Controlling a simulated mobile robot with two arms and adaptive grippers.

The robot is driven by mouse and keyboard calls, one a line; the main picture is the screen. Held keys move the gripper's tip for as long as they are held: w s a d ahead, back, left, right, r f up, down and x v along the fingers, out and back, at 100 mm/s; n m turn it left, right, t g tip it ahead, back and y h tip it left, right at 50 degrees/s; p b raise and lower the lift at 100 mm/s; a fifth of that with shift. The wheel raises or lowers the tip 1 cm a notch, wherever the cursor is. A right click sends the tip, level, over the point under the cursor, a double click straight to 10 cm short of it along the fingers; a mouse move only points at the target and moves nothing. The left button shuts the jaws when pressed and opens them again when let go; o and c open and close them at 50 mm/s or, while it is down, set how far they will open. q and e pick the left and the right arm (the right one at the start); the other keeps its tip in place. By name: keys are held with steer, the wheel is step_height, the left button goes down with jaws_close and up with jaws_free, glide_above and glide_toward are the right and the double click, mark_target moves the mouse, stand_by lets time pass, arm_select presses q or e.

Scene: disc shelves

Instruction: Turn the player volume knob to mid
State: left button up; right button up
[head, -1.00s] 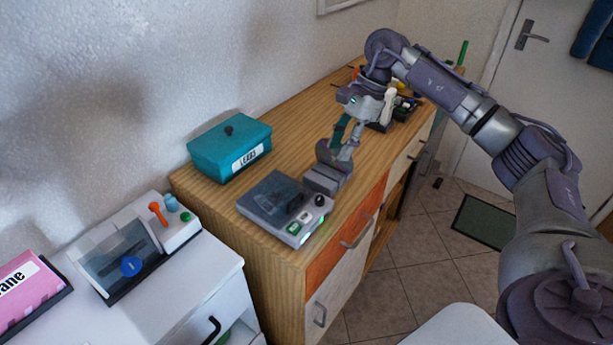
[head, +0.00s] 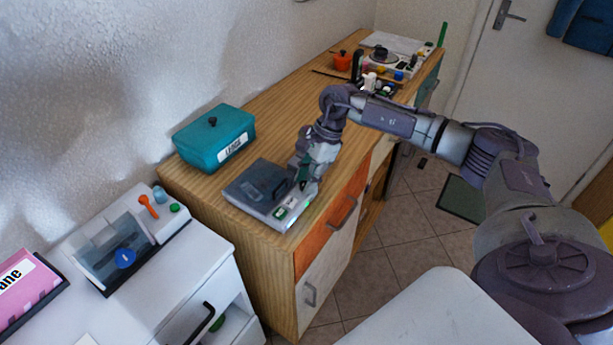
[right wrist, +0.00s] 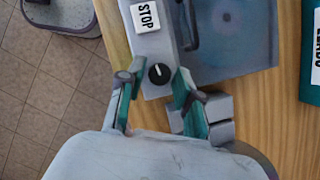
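The player (head: 250,186) is a grey box with a dark lid, near the front end of the wooden cabinet. In the right wrist view its body (right wrist: 153,45) carries a STOP button (right wrist: 145,16) and the round black volume knob (right wrist: 159,73) with a white pointer mark. The mark's exact setting is too small to read. My right gripper (head: 299,188) is over the player's right edge. In the right wrist view the right gripper (right wrist: 158,84) is open, one finger on each side of the knob; contact cannot be told. The arm hides the knob in the head view. My left gripper is out of view.
A teal lidded box (head: 214,138) stands behind the player. A grey stepped block (right wrist: 208,112) sits close beside the right gripper's finger. A turntable (head: 385,55) and an orange pot (head: 342,60) are at the cabinet's far end. A white cabinet stands at left.

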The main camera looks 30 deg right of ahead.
steer(key=shift+c, duration=0.4)
jaws_close()
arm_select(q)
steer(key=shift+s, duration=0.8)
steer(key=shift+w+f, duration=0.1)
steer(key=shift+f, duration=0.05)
arm_select(e)
steer(key=shift+m, duration=0.3)
